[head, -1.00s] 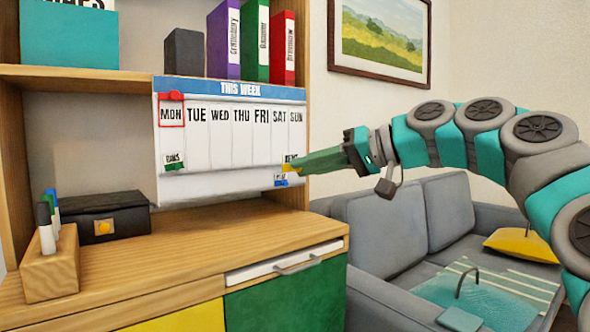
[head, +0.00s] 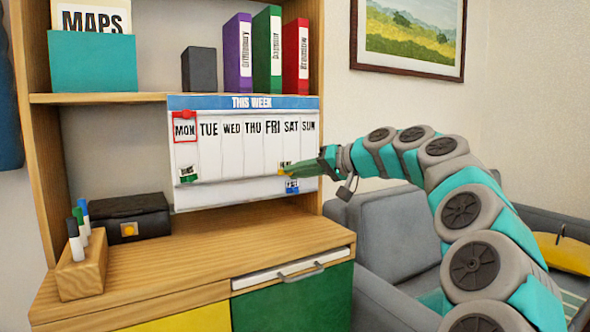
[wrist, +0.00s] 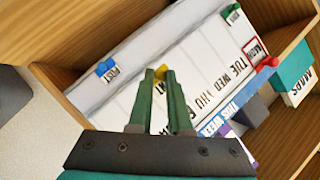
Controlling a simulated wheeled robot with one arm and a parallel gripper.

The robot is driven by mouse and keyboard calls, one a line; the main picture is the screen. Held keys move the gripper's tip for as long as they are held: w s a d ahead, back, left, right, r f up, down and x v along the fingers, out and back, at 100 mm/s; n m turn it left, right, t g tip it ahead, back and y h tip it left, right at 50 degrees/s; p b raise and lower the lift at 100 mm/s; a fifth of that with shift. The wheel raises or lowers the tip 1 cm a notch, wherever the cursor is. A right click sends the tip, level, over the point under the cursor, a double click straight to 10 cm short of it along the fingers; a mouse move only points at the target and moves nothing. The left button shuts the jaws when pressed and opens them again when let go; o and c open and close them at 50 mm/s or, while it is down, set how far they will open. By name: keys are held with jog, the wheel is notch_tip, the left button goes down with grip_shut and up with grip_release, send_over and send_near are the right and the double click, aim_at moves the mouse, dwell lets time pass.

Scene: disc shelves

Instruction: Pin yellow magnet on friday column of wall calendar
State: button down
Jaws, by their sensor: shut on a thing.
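In the wrist view the yellow magnet (wrist: 161,72) sits between the closed-in fingertips (wrist: 160,78). My gripper is shut on it. The wall calendar (head: 225,182) hangs under the shelf, with columns MON to SUN. In the head view the magnet lies over the lower calendar, between the lines of FRI and SAT. I cannot tell whether it touches the board.
A blue magnet (head: 292,186) holds a note low on the calendar, close below my gripper. A green magnet (head: 188,178) holds a note under MON, and a red marker (head: 184,115) frames MON. A black box (head: 125,217) and pen holder (head: 82,265) stand on the desk (head: 200,265).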

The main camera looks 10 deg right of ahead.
jog(key=shift+w+a+p, duration=0.25)
jog(key=shift+w+p, duration=0.15)
jog(key=shift+w, duration=0.4)
jog(key=shift+w+a+p, duration=0.3)
jog(key=shift+w+p, duration=0.05)
jog(key=shift+w, duration=0.45)
jog(key=shift+w+a+p, duration=0.25)
jog(key=shift+w+p, duration=0.15)
jog(key=shift+w, duration=0.4)
jog(key=shift+w+a, duration=0.15)
jog(key=shift+w, duration=0.3)
jog(key=c, duration=0.8)
grip_release()
jog(key=shift+o, duration=0.2)
jog(key=v, duration=0.7)
jog(key=shift+s+d, duration=0.25)
jog(key=shift+d, duration=0.05)
